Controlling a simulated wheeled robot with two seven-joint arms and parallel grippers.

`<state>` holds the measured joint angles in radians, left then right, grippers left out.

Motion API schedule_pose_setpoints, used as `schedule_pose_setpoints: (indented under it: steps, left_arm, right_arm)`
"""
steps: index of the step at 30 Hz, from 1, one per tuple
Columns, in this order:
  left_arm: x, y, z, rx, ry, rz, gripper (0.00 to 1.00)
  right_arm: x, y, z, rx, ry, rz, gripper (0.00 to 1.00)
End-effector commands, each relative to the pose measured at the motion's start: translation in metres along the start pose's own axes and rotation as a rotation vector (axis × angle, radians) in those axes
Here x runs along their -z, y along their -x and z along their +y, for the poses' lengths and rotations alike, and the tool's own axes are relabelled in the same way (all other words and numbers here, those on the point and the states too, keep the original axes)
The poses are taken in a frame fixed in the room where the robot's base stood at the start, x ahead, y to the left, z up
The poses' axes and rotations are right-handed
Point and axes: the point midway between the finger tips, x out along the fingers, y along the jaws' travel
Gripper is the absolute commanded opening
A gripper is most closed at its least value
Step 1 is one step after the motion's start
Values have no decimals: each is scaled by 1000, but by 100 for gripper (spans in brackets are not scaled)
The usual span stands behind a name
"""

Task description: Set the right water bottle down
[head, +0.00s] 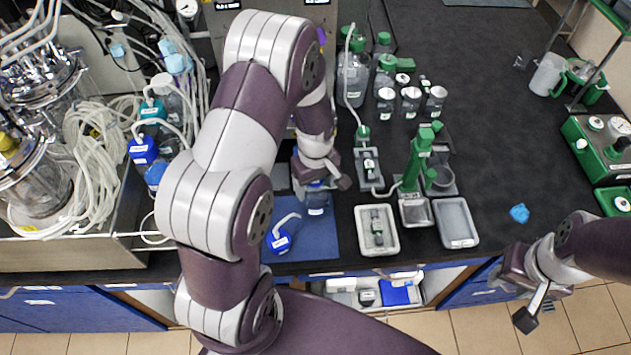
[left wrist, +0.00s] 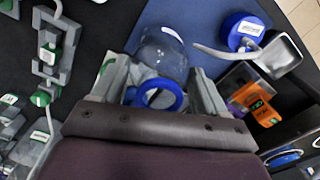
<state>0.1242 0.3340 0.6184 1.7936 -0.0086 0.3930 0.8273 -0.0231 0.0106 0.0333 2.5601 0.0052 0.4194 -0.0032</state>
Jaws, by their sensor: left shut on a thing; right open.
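My left gripper (head: 320,176) is over the blue mat (head: 323,242) at the front of the bench. It is shut on a clear water bottle (head: 317,204), which shows just below the fingers. In the left wrist view the bottle (left wrist: 163,48), with its blue ring (left wrist: 160,93), sits between the two fingers. I cannot tell whether its base touches the mat. A second bottle with a blue cap (head: 279,241) and a white tube is on the mat to the left; its cap also shows in the left wrist view (left wrist: 243,30). My right gripper (head: 526,290) is open and empty, off the bench's front edge.
White trays (head: 377,247) and a green clamp stand (head: 418,160) are right of the mat. Jars with green lids (head: 386,62) stand behind. Bioreactor vessels and tangled tubing (head: 100,140) fill the left. A crumpled blue piece (head: 519,213) lies on otherwise clear bench at right.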

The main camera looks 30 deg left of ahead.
Motion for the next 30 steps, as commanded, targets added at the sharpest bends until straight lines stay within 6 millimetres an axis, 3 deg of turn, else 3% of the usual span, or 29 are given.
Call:
schedule_pose_setpoints:
  steps: [5,6,8,9,16,20,30]
  left_arm:
    - [0,-3,0,0,0,0,18]
    - [0,-4,0,0,0,0,77]
    - [0,-3,0,0,0,0,96]
    - [0,-3,0,0,0,0,99]
    - [0,-2,0,0,0,0,99]
    - [1,8,1,-3,0,3,99]
    - [0,93,1,-3,0,3,99]
  right_arm:
    - [0,-2,0,0,0,0,43]
    - [0,-3,0,0,0,0,43]
    - [0,-2,0,0,0,0,43]
    - [0,-2,0,0,0,0,43]
    - [0,-2,0,0,0,0,43]
    - [0,-3,0,0,0,0,43]
    - [-2,-16,0,0,0,0,43]
